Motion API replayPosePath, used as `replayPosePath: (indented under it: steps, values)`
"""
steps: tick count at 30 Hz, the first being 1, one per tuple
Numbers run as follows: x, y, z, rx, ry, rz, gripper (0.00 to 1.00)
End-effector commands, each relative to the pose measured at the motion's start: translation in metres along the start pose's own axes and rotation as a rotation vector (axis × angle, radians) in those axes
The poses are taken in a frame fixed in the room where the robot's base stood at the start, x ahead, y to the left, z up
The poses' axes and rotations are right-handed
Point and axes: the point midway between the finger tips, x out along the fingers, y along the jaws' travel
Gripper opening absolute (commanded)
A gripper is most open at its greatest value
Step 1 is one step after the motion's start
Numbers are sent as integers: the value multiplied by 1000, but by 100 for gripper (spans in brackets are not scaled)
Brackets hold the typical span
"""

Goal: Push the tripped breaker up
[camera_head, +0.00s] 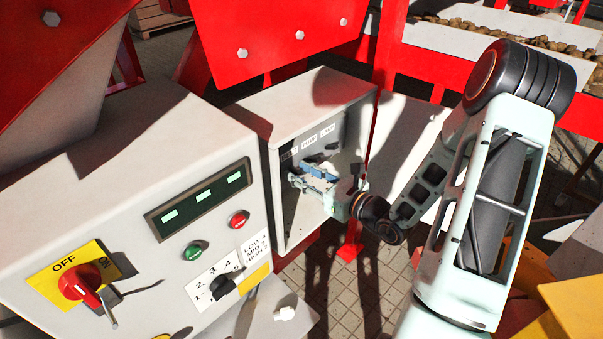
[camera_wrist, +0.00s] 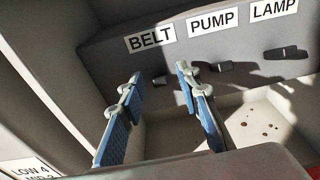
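The open breaker box (camera_head: 318,96) holds a row of dark breaker levers under the labels BELT, PUMP and LAMP. In the wrist view the belt lever (camera_wrist: 160,80) lies between my fingertips, the pump lever (camera_wrist: 220,67) just right of the right finger, and the lamp lever (camera_wrist: 287,52) farther right. I cannot tell surely which one is tripped. My gripper (camera_head: 311,178) is inside the box, below the labels. Its two blue-padded fingers are apart with nothing held between them, as the wrist view (camera_wrist: 160,84) shows. Whether a fingertip touches a lever is unclear.
The grey control panel left of the box carries a red rotary switch (camera_head: 82,287), a green button (camera_head: 194,251), a red button (camera_head: 238,219) and a black selector knob (camera_head: 222,286). The box walls stand close around my gripper. Red machine frames rise behind.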

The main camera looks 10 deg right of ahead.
Motion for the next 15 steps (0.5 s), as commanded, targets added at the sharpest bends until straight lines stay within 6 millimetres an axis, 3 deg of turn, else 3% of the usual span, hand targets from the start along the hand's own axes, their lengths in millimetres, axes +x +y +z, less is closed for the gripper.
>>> replayPosePath:
  steps: [8,15]
  values:
    - [-4,-1,0,0,1,-1,30]
    - [-43,-2,0,0,2,-6,30]
